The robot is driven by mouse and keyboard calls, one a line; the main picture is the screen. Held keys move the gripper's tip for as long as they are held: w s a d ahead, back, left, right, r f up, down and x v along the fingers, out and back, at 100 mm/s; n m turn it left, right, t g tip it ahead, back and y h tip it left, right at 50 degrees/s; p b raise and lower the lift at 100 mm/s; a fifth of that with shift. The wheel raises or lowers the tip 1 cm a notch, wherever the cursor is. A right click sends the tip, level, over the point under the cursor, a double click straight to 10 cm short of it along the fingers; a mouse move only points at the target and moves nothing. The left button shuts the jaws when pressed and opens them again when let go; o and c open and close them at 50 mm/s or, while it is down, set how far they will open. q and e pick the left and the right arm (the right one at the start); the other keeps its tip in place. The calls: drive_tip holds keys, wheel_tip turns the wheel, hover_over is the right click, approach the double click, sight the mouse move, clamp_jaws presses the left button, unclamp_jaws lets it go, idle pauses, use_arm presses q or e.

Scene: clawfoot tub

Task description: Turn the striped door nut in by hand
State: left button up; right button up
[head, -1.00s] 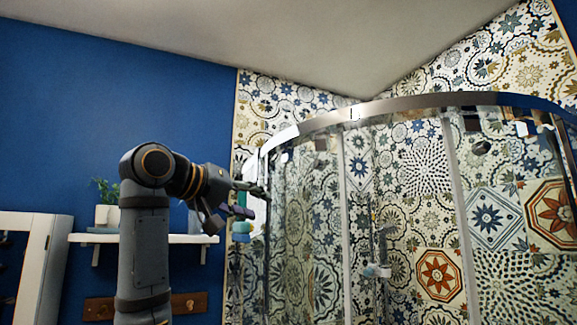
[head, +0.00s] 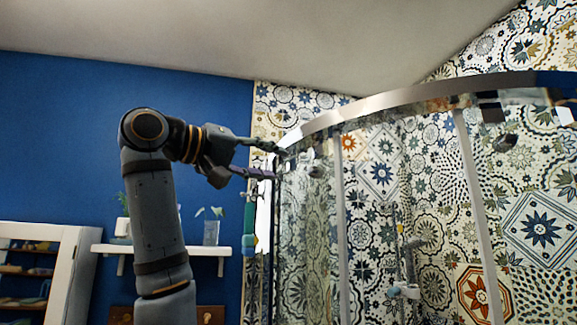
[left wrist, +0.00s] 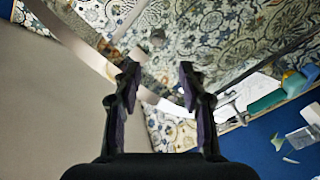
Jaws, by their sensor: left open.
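My left gripper (head: 277,163) is open, its two fingers apart, beside the upper left end of the shower's curved metal rail (head: 350,110). In the left wrist view the gap between my fingertips (left wrist: 158,78) looks empty, with the rail (left wrist: 85,50) and patterned tiles beyond it. I cannot make out a striped door nut in either view; it may be hidden or too small to tell. My right gripper is not in view.
The curved glass shower enclosure (head: 305,235) stands close to my left gripper. A teal bottle (head: 249,222) hangs or stands near the enclosure's left edge. The blue wall above the arm is clear.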

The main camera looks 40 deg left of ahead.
sight(309, 171)
use_arm(q)
drive_tip(key=x, duration=0.3)
drive_tip(key=d+p+x, duration=0.1)
drive_tip(key=x, duration=0.2)
drive_tip(key=shift+s+f, duration=0.1)
drive_tip(key=shift+f, duration=0.05)
drive_tip(key=shift+a, duration=0.1)
drive_tip(key=shift+w+a, duration=0.1)
drive_tip(key=shift+w, duration=0.15)
drive_tip(key=shift+w+d+p, duration=0.25)
drive_tip(key=shift+w+p, duration=0.1)
drive_tip(key=shift+w, duration=0.35)
drive_tip(key=shift+w+d, duration=0.2)
drive_tip(key=shift+w, duration=0.1)
drive_tip(key=shift+w+d, duration=0.1)
drive_tip(key=shift+w, duration=0.15)
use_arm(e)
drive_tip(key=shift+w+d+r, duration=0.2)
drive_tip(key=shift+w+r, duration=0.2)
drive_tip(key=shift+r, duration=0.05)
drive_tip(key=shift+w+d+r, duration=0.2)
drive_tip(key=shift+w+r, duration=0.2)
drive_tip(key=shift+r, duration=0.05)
